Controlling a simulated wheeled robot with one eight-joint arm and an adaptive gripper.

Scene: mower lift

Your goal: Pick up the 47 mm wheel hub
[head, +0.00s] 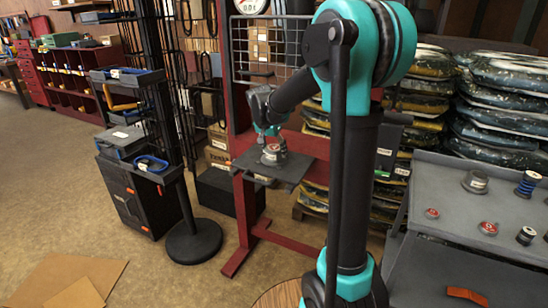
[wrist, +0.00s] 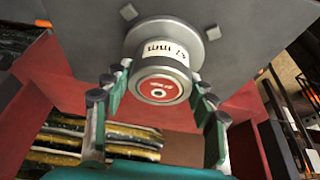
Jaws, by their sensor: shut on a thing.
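The 47 mm wheel hub (wrist: 163,62) is a silver flanged cylinder with a red-centred end and a white label reading 47 mm, upside down in the wrist view. In the head view the hub (head: 273,155) is at the grey plate (head: 296,167) of the red stand. My gripper (wrist: 162,84) has its fingers on both sides of the hub's narrow end, shut on it. In the head view my gripper (head: 269,138) comes down on it from above. The hub's flange appears against the plate; I cannot tell whether there is a small gap.
A grey table (head: 449,215) at right holds another silver hub (head: 476,181), red-topped discs (head: 488,228) and spools (head: 527,183). Stacked bags (head: 500,110) stand behind it. A black post with trays (head: 194,240) stands left of the red stand. The floor at left is mostly clear.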

